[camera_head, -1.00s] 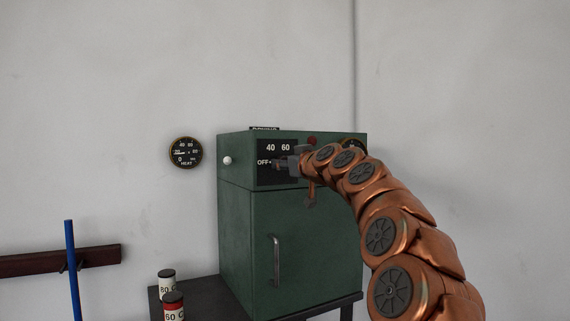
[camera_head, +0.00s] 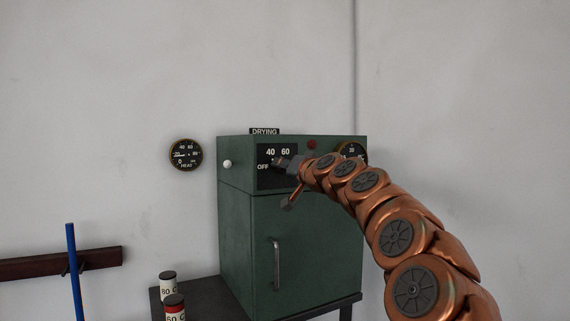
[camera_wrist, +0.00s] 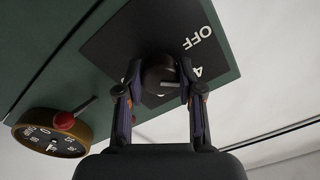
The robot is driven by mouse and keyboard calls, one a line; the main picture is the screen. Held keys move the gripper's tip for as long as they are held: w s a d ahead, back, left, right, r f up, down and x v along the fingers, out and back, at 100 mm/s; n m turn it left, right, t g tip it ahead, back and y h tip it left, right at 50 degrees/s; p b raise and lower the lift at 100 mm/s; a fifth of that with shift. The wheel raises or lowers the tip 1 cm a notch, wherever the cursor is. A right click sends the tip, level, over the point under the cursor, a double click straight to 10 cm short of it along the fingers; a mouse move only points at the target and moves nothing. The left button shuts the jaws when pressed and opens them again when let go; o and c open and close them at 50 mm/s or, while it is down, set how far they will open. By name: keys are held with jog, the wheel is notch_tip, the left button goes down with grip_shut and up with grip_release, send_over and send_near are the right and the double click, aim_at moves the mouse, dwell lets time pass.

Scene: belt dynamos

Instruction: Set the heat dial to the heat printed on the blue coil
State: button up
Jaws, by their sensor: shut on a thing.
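The heat dial is a round dark knob on a black panel of the green oven. In the wrist view the knob (camera_wrist: 160,74) sits between my two fingers, with a pale pointer line toward the printed 4. My gripper (camera_wrist: 158,80) is shut on it. In the head view my gripper (camera_head: 284,163) covers most of the knob. The panel (camera_head: 263,180) shows OFF, 40 and 60; other marks are hidden. I see no blue coil. Two small labelled cylinders stand at lower left: one (camera_head: 168,288) reads 80 C, the red-banded one (camera_head: 174,310) seems to read 60 C.
The green oven (camera_head: 245,240) stands on a dark table (camera_head: 205,290). A heat gauge (camera_head: 186,154) hangs on the wall at left. Another gauge (camera_wrist: 52,138) and a red lamp (camera_wrist: 64,121) are beside the panel. A blue pole (camera_head: 72,265) leans at left.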

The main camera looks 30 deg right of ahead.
jog(key=shift+m+p, duration=0.75)
jog(key=shift+m, duration=0.85)
jog(key=o, duration=1.2)
jog(key=shift+c, duration=0.2)
jog(key=s, duration=1.2)
jog(key=shift+a, duration=0.4)
jog(key=shift+f, duration=0.15)
